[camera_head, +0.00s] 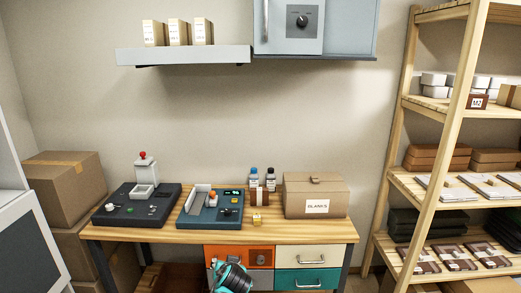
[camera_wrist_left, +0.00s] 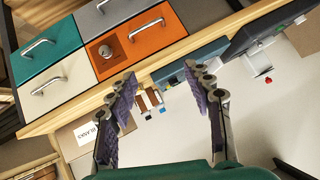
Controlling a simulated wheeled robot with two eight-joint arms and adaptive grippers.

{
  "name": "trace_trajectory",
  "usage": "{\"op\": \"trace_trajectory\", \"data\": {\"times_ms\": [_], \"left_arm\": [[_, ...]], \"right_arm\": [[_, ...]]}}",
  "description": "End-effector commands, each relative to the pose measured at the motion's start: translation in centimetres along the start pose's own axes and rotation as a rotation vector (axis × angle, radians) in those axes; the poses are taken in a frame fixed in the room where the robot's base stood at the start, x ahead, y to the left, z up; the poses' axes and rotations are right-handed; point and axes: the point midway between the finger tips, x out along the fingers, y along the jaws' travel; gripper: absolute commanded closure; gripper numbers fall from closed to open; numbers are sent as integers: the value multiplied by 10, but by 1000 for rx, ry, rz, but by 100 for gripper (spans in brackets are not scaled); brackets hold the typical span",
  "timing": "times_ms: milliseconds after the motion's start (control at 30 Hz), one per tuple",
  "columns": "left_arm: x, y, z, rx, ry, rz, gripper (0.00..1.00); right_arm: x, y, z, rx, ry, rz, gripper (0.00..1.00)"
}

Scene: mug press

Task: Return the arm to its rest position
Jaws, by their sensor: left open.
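My left gripper (camera_head: 232,277) shows at the bottom middle of the head view, in front of the workbench drawers. Only part of the dark and teal hand is in the frame. In the left wrist view the gripper (camera_wrist_left: 163,85) has its two fingers wide apart, with nothing between them. The orange drawer (camera_wrist_left: 145,45) and the table edge lie beyond the fingers in that view, which is turned nearly upside down. My right gripper is in neither view.
The wooden workbench (camera_head: 180,234) holds two dark machines (camera_head: 136,212) (camera_head: 212,214), small bottles (camera_head: 270,178) and a BLANKS box (camera_head: 314,195). Orange, cream and teal drawers (camera_head: 300,255) are shut below. A wooden shelf rack (camera_head: 450,130) stands right; cartons (camera_head: 65,188) stand left.

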Motion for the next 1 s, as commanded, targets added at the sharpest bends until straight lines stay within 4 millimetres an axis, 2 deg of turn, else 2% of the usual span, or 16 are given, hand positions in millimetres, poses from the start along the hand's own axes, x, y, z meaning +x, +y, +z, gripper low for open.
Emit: {"op": "trace_trajectory", "data": {"times_ms": [33,200,333,500,600,733,867,1000], "left_arm": [[-20,-16,7,-14,-24,7,49],[-82,-54,40,-58,-104,50,49],[-127,-73,74,-92,-157,90,49],[-179,-83,126,-136,-214,150,49],[-202,-83,154,-160,-238,184,49],[-220,-79,179,-179,-255,217,49],[-227,-76,191,-189,-262,234,49],[-229,-75,193,-189,-264,238,49]], "right_arm": [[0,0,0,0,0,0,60],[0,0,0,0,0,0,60],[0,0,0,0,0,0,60],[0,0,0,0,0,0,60],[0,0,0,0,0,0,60],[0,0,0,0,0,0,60],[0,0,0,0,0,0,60],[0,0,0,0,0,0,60]]}}
